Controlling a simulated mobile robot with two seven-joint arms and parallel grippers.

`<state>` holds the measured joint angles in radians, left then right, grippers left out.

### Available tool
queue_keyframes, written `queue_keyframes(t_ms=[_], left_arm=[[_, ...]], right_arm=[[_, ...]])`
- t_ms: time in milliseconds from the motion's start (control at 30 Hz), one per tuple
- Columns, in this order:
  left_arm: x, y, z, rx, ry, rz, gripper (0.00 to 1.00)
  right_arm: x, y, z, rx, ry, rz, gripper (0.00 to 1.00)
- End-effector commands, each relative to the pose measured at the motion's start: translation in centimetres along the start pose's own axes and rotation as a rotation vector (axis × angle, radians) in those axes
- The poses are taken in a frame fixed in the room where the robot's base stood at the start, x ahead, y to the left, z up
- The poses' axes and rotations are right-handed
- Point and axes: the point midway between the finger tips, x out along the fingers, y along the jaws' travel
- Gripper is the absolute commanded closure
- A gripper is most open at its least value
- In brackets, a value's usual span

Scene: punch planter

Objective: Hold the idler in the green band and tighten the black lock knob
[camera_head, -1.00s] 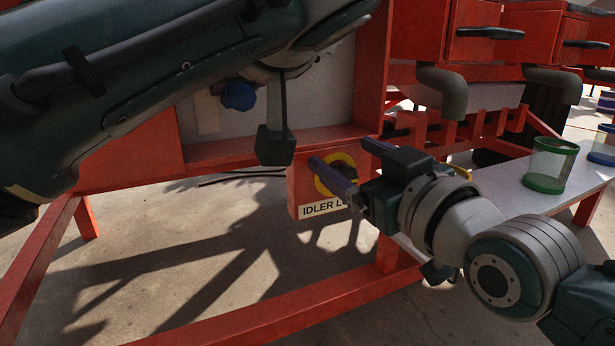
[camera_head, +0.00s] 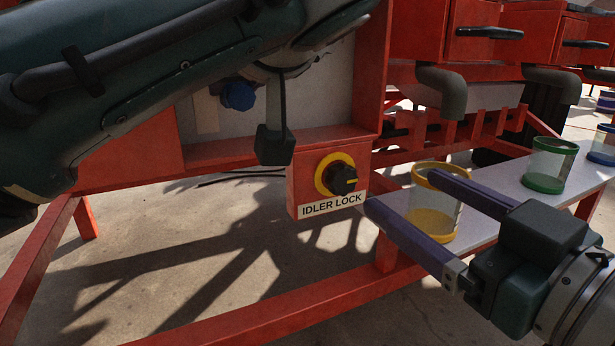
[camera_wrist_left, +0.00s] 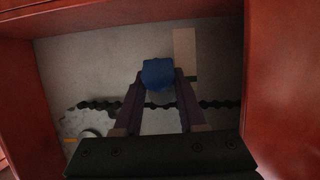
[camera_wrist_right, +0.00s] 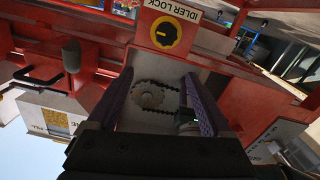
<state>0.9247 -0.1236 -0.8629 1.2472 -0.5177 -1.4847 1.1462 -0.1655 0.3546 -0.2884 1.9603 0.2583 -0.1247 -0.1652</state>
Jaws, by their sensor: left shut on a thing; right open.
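The black lock knob (camera_head: 343,181) sits in a yellow ring on a red box labelled IDLER LOCK. It shows upside down in the right wrist view (camera_wrist_right: 165,33). My right gripper (camera_head: 400,189) is open and empty, to the right of the knob and apart from it. Its fingers also show in the right wrist view (camera_wrist_right: 158,76). My left gripper (camera_wrist_left: 158,88) is shut on a blue knob (camera_wrist_left: 158,73) in front of a pale panel. The blue knob also shows in the head view (camera_head: 238,95); my left arm hides much around it.
A dark chain (camera_wrist_left: 100,104) runs behind the left fingers, inside red frame walls. A yellow-rimmed clear cup (camera_head: 436,225) stands on a pale shelf (camera_head: 500,185) behind the right fingers. A green-rimmed cup (camera_head: 553,165) stands farther right. Red beams surround the lock box.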

Motion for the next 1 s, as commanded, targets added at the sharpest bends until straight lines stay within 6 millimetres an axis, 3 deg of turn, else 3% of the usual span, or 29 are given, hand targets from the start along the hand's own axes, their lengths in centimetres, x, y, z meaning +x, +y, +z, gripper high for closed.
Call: queue_keyframes(t_ms=[300, 700, 867, 1000], left_arm=[[0.0, 0.0, 0.0, 0.000, 0.001, 0.000, 1.00], [0.0, 0.0, 0.0, 0.000, 0.001, 0.000, 1.00], [0.0, 0.0, 0.0, 0.000, 0.001, 0.000, 1.00], [0.0, 0.0, 0.0, 0.000, 0.001, 0.000, 1.00]], right_arm=[[1.5, 2.1, -0.6, 0.206, -0.196, 0.015, 0.16], [1.2, 1.1, -1.3, 0.384, -0.374, -0.080, 0.16], [2.9, 0.8, -0.7, 0.388, -0.378, -0.083, 0.16], [5.3, 0.4, 0.2, 0.389, -0.378, -0.083, 0.16]])
